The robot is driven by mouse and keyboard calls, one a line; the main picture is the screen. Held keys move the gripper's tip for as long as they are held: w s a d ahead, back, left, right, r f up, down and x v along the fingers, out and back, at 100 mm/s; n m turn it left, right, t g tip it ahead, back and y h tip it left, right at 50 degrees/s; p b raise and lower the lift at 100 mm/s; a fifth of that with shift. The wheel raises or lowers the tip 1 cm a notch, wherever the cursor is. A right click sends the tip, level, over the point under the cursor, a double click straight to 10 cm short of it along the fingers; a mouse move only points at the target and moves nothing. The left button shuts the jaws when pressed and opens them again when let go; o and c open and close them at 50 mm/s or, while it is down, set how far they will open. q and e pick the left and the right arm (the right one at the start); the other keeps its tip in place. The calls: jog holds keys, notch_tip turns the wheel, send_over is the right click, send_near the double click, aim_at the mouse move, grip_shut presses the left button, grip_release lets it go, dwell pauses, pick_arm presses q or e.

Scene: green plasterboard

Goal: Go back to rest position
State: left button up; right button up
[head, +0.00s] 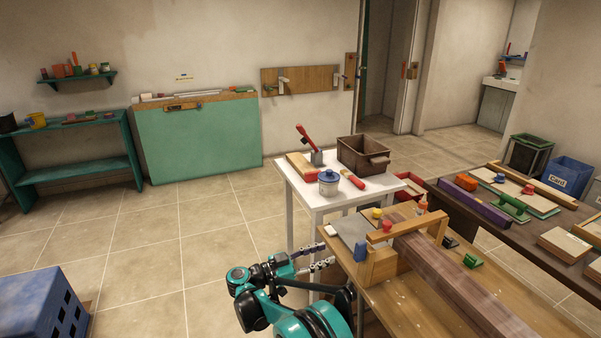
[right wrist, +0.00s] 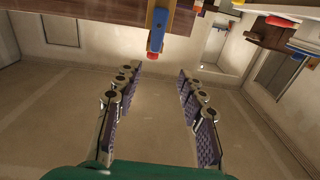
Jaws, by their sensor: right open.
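My right gripper (head: 329,255) is teal and black with pale fingers. In the head view it is at the lower middle, left of the wooden workbench (head: 400,305), with its fingers pointing right toward the bench's left end. In the right wrist view my right gripper (right wrist: 159,72) has its two purple-padded fingers spread wide, with nothing between them. A blue-handled thing (right wrist: 157,30) with a red end shows beyond the fingertips, apart from them. My left gripper is not in view.
A dark table (head: 440,200) with boards and tools stands at right. A blue crate (head: 48,300) is at lower left. The tiled floor (head: 150,240) at left is clear.

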jog(key=w+d+r+n+t+y, duration=0.1)
jog(key=w+r+n+t+y, duration=0.3)
jog(key=r, duration=0.6)
jog(key=w+d+r+t+h, duration=0.1)
jog(key=r+t, duration=0.5)
jog(key=r, duration=0.5)
notch_tip(320, 180, up, 7)
jog(key=s+a+n+t+y, duration=0.3)
jog(key=n+t+y, duration=0.2)
jog(key=n+y, duration=0.45)
jog(key=s+d+f+g+y, duration=0.1)
jog(key=s+d+f+g, duration=0.2)
jog(key=s+f, duration=0.6)
jog(key=s+d+f+g+y, duration=0.2)
jog(key=s+f+g, duration=0.4)
jog(key=s, duration=0.8)
jog(key=s+d+f+g+y, duration=0.1)
jog(key=s+d+f+g, duration=0.3)
jog(key=s+f, duration=0.7)
notch_tip(320, 180, down, 2)
jog(key=shift+s+d+f+g, duration=0.1)
jog(key=shift+s+d+g, duration=0.3)
jog(key=shift+g, duration=0.4)
jog(key=shift+n, duration=0.25)
